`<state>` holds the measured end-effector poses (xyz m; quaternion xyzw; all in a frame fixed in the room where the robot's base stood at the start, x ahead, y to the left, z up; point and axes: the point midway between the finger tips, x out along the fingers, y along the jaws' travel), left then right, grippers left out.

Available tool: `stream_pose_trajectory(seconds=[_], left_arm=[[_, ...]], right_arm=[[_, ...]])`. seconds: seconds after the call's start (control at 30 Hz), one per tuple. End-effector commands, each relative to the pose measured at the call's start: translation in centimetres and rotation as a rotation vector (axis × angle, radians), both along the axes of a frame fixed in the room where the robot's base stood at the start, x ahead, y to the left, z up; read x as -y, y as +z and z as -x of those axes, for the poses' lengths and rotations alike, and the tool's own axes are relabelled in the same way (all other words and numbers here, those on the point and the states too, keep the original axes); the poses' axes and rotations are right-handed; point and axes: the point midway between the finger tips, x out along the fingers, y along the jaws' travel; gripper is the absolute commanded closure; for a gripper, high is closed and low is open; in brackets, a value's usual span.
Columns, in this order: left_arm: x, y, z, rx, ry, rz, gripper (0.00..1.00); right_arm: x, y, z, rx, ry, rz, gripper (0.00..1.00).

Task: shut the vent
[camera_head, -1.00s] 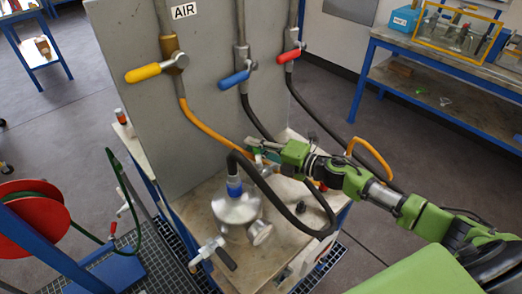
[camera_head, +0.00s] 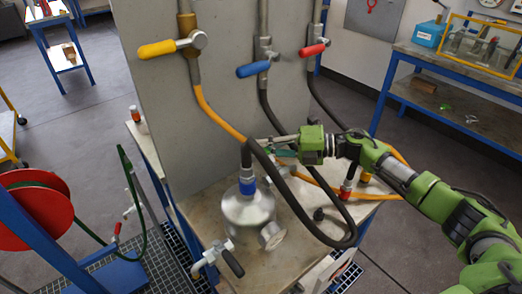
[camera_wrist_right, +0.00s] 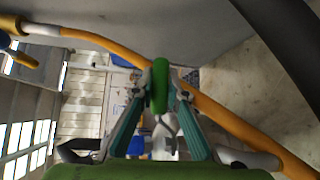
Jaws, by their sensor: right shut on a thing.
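A metal vessel (camera_head: 250,208) with a blue collar and a black hose on top stands upright on the bench. A small valve with a black handle (camera_head: 232,263) sticks out at its lower left. My right gripper (camera_head: 284,150) is behind the top of the black hose, close to the panel, with its fingertips partly hidden. In the right wrist view its teal fingers (camera_wrist_right: 160,90) are shut on a green rounded piece (camera_wrist_right: 161,86). I cannot tell whether this piece is the vent's handle. My left gripper is out of view.
The grey panel carries yellow (camera_head: 158,49), blue (camera_head: 254,69) and red (camera_head: 313,50) levers. An orange hose (camera_head: 215,118) and black hoses (camera_head: 300,212) hang around my right gripper. A red reel (camera_head: 35,208) stands at left. Open floor lies right of the bench.

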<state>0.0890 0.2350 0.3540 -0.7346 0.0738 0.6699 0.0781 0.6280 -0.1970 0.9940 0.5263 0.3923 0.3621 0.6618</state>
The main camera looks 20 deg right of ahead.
Motion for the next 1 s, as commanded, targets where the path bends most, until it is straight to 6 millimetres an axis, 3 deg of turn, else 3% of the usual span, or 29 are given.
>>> stream_pose_trajectory(seconds=[0.33, 0.37, 0.4, 0.43, 0.77, 1.0], left_arm=[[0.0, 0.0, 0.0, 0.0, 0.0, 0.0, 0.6], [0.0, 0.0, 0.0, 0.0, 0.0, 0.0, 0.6], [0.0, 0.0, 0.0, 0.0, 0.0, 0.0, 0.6], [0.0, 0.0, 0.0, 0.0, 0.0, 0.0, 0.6], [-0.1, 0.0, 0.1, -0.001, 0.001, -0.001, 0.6], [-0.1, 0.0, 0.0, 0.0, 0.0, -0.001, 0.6]], right_arm=[[-0.2, -0.2, 0.2, -0.002, 0.009, 0.001, 1.0], [-0.2, -0.2, 0.2, -0.002, 0.009, 0.001, 0.82], [-0.2, -0.2, 0.2, -0.002, 0.009, 0.001, 0.71], [-0.2, -0.2, 0.2, -0.002, 0.009, 0.001, 0.69], [0.0, 0.0, 0.1, 0.0, 0.005, 0.001, 0.69], [2.8, 0.3, 1.4, -0.002, 0.004, 0.003, 0.69]])
